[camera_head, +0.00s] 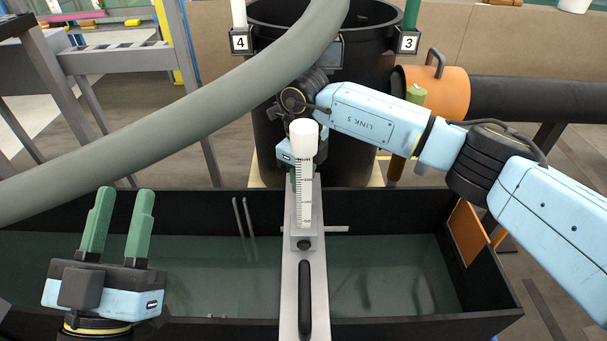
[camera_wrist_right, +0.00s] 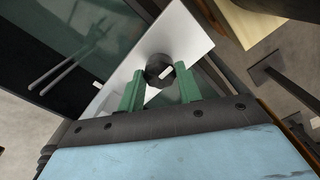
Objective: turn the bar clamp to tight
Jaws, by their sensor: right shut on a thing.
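The bar clamp shows in the right wrist view as a dark round knob (camera_wrist_right: 155,66) with a pale mark on its face. It sits on the light grey bar (camera_wrist_right: 192,42). My right gripper (camera_wrist_right: 160,80) is shut on this knob, one green finger on each side. In the head view the right gripper is at the far end of the bar (camera_head: 290,310), and the white-capped gauge (camera_head: 304,150) hides most of it and the knob. My left gripper (camera_head: 119,212) is open and empty, fingers up, over the tank's left part.
The bar crosses the dark-walled glass flume (camera_head: 385,325). A black handle (camera_head: 305,300) is on its near part. A grey hose (camera_head: 200,110) runs past on the left. A black barrel (camera_head: 262,130) and an orange pipe collar (camera_head: 440,90) stand behind.

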